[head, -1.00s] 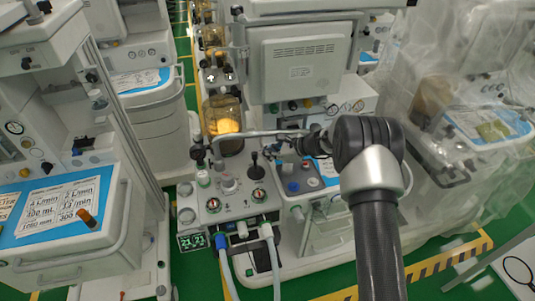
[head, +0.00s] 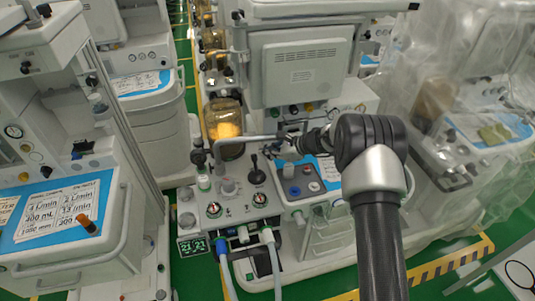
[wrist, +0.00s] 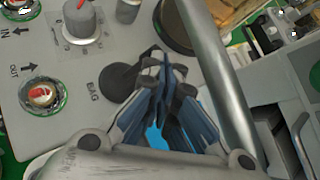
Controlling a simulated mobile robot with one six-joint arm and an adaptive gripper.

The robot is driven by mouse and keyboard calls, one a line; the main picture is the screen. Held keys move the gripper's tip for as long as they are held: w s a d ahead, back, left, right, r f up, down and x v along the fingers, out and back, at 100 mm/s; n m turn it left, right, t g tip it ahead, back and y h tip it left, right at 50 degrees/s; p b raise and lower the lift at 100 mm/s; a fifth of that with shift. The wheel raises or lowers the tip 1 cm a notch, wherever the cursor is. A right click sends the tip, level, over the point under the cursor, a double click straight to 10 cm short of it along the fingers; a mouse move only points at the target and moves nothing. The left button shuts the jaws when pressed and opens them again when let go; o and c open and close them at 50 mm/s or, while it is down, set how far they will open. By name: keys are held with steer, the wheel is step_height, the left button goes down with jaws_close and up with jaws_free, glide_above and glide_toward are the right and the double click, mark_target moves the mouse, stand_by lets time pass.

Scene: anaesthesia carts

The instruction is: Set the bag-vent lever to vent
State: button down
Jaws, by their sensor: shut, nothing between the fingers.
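The bag-vent lever (head: 255,170) is a dark stalk with a ball knob, standing on a round black base on the front panel of the middle cart. In the wrist view its black base (wrist: 118,83) lies beside the printed word BAG; the upper part of the lever is hard to make out beside the fingers, and no vent label is readable. My gripper (wrist: 165,65) is shut and empty, its fingertips just right of the base in that view. In the head view my gripper (head: 290,147) is right of the lever and above the panel; contact cannot be told.
A metal tube (head: 248,137) crosses behind the lever and passes close to my gripper in the wrist view (wrist: 215,75). A grey knob (head: 228,187) and a red-centred gauge (head: 260,199) sit close by. An amber canister (head: 224,125) stands behind. Hoses hang at the front.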

steer(key=shift+d, duration=0.1)
steer(key=v, duration=1.2)
steer(key=s+a+r+n+g+h, duration=0.2)
steer(key=s+r+n+h, duration=0.2)
steer(key=s+r+n, duration=1.05)
steer(key=s+d+r+n+h, duration=0.1)
steer(key=s+d+n+h, duration=0.1)
steer(key=s, duration=1.1)
steer(key=s+d+r+n+t+h, duration=0.1)
steer(key=s+d, duration=0.5)
steer(key=s, duration=0.8)
steer(key=r+n+h, duration=0.1)
steer(key=n+h, duration=0.1)
steer(key=n, duration=0.1)
steer(key=shift+s+d+t+h, duration=0.2)
steer(key=shift+t+h, duration=0.1)
